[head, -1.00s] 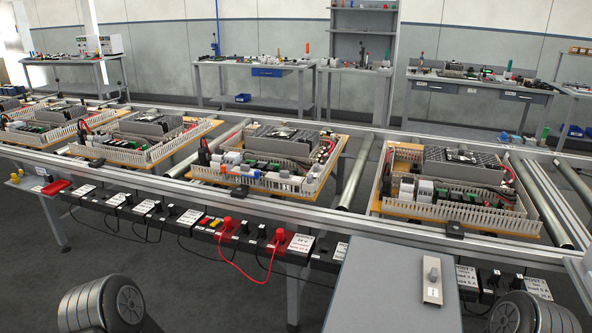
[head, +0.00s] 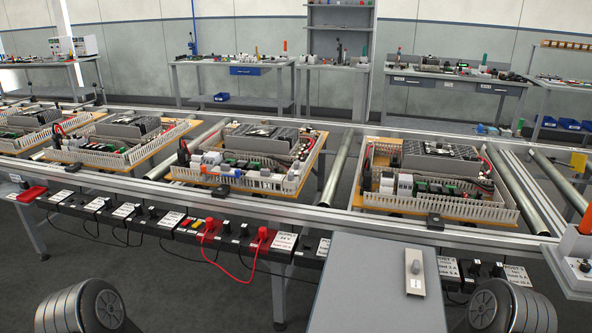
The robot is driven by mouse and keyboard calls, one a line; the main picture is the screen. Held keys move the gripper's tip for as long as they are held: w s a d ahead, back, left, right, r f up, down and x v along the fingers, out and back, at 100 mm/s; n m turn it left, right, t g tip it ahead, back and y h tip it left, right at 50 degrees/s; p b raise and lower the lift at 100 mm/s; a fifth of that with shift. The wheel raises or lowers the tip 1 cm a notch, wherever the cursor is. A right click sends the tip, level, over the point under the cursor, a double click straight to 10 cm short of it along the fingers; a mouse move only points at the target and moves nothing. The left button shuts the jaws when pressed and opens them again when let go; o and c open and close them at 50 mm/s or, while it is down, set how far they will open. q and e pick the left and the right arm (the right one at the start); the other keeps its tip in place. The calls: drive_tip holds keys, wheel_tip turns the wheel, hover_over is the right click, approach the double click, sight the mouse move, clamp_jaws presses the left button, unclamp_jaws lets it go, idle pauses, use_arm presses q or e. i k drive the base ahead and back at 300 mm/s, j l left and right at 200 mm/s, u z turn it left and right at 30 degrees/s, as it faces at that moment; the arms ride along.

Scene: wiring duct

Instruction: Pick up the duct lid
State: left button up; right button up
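No part that I can tell for sure as the duct lid is in view. A short pale beige strip with a grey knob (head: 415,272) lies on the grey tabletop (head: 365,290) at the lower right; I cannot tell whether it is the lid. White slotted wiring ducts (head: 445,208) frame the electrical panels on the conveyor. The right panel (head: 375,202) and the middle panel (head: 180,176) show their components uncovered. Neither of my grippers is in view; only dark rounded parts of mine show at the bottom left and bottom right corners.
The conveyor's front rail (head: 330,213) runs across the view, with black labelled boxes and a looping red cable (head: 231,277) below it. A post with an orange top (head: 586,210) stands at the right edge. Workbenches (head: 235,66) line the back wall. Dark floor in front is clear.

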sight(298, 168)
drive_tip(key=i+j, duration=0.15)
drive_tip(key=j, duration=0.2)
drive_tip(key=i+j+u, duration=0.1)
drive_tip(key=j, duration=0.25)
drive_tip(key=i+j, duration=0.2)
drive_tip(key=j, duration=0.15)
drive_tip(key=i+j, duration=0.15)
drive_tip(key=j, duration=0.15)
drive_tip(key=i+j+u, duration=0.15)
drive_tip(key=i, duration=0.35)
drive_tip(key=i+j+u, duration=0.15)
drive_tip(key=i, duration=0.35)
drive_tip(key=i+l, duration=0.35)
drive_tip(key=i+j+u, duration=0.05)
drive_tip(key=i, duration=0.05)
